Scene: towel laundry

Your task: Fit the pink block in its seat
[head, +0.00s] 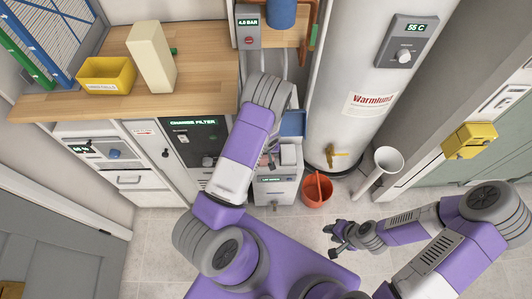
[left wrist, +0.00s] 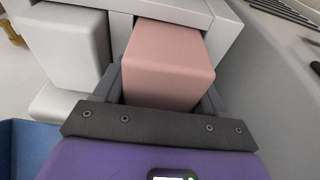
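The pink block (left wrist: 168,62) is in the middle of the left wrist view. Its far end is in an opening of a light grey housing (left wrist: 180,8), and its near part sticks out toward me. My left gripper (left wrist: 166,98) has one dark finger along each side of the block and is shut on it. In the head view my left forearm hides most of this gripper and the block. The housing seems to be the low grey unit (head: 277,188). My right gripper (head: 332,239) is open and empty above the floor.
A pale block (left wrist: 68,45) stands left of the pink one. A blue bin (left wrist: 30,148) is at lower left. An orange bucket (head: 317,192), a white boiler (head: 352,75) and a white pipe (head: 372,181) stand right of the unit. A wooden counter (head: 205,60) is at left.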

